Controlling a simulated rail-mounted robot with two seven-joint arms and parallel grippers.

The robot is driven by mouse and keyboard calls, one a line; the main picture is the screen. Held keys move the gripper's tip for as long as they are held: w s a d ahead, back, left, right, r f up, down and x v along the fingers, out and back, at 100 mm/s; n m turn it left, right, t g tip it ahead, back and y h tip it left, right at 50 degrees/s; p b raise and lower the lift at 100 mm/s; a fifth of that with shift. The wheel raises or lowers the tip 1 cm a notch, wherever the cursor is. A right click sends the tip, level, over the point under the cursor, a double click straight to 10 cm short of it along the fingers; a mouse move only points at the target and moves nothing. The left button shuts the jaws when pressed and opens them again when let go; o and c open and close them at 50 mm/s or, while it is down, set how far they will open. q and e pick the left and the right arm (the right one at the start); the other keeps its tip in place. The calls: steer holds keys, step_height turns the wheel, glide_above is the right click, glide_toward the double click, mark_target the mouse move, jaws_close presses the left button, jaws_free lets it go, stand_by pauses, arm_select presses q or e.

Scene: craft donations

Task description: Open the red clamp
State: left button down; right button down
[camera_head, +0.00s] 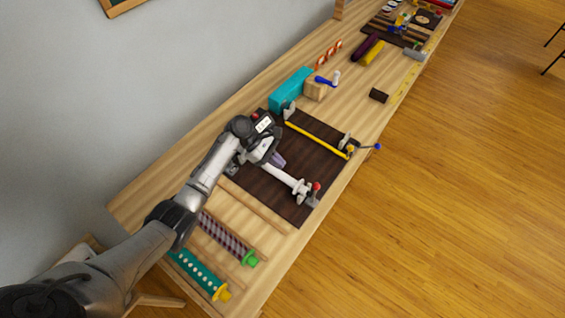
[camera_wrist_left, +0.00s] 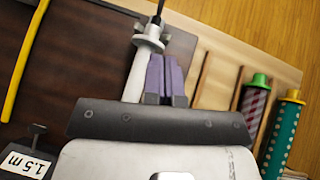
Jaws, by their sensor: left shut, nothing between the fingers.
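A clamp with a white bar (camera_head: 283,177) and a red knob (camera_head: 316,186) lies on a dark board (camera_head: 309,154). The bar (camera_wrist_left: 138,78) and the clamp's pale jaw (camera_wrist_left: 150,38) also show in the left wrist view, where the red knob is not seen. My left gripper (camera_head: 279,161) has purple fingers (camera_wrist_left: 166,62). They are shut with nothing between them, close beside the white bar and behind the jaw. Whether they touch the bar I cannot tell. My arm hides the bar's far end in the head view. My right gripper is in neither view.
A clamp with a yellow bar (camera_head: 318,139) and blue knob (camera_head: 378,147) lies on the same board. A teal box (camera_head: 291,89) and a wooden block (camera_head: 315,91) stand beyond. Patterned rolls, one green-capped (camera_head: 226,238) and one yellow-capped (camera_head: 199,273), lie nearer.

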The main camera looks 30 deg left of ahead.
arm_select(q)
steer(key=x, duration=0.8)
steer(key=shift+d+r, duration=0.2)
steer(key=shift+d, duration=0.35)
steer(key=shift+d+r, duration=0.2)
steer(key=shift+d, duration=0.3)
steer(key=shift+w+d+r, duration=0.15)
steer(key=shift+d, duration=0.55)
